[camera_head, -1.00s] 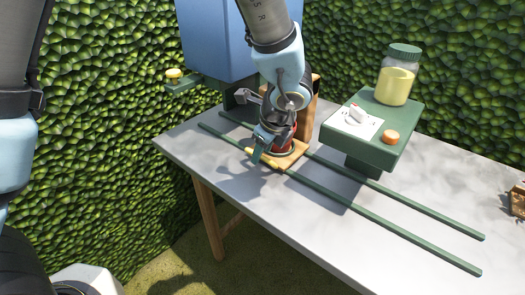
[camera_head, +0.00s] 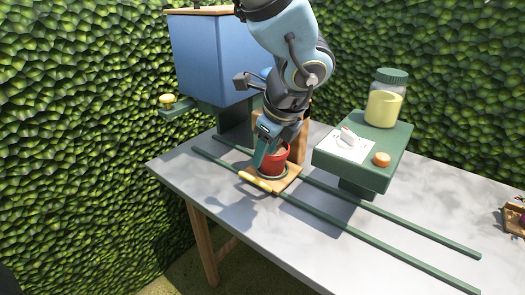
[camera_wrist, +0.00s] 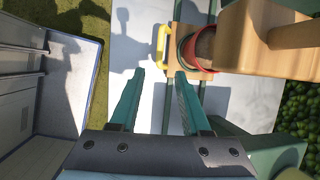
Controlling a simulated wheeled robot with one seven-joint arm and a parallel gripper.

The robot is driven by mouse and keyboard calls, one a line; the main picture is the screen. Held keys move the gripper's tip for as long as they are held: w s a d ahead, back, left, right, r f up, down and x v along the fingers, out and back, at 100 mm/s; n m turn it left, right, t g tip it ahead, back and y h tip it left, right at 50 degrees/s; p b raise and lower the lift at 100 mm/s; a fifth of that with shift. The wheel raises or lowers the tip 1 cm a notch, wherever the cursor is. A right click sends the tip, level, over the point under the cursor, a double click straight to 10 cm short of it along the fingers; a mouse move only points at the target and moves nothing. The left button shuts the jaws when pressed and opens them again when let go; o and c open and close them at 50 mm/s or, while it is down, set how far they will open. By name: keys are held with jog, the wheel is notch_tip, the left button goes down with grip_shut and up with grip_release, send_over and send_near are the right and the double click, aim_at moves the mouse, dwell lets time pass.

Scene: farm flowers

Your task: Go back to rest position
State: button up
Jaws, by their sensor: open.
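My gripper (camera_head: 268,145) is open, with its two green fingers apart and nothing between them in the wrist view (camera_wrist: 158,85). It is above and beside a red pot (camera_head: 278,158), partly in front of it in the head view. The pot stands on a wooden board (camera_head: 287,181) with a yellow handle, on two green rails (camera_head: 365,228). The pot also shows at the top of the wrist view (camera_wrist: 188,52), beyond the right fingertip. I cannot tell whether a finger touches the pot.
A blue box (camera_head: 210,62) stands behind the table's left end. The grey table top (camera_head: 420,215) is mostly clear at front right.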

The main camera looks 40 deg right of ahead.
jog(key=w+a+f+n+g+y, duration=0.2)
jog(key=w+a+n+g, duration=0.1)
jog(key=w+a+n, duration=1.4)
jog(key=a+n+h, duration=0.1)
jog(key=a+n, duration=1.4)
jog(key=a, duration=0.7)
jog(key=shift+w+a+f, duration=0.15)
jog(key=shift+a+f, duration=0.2)
jog(key=shift+a, duration=0.05)
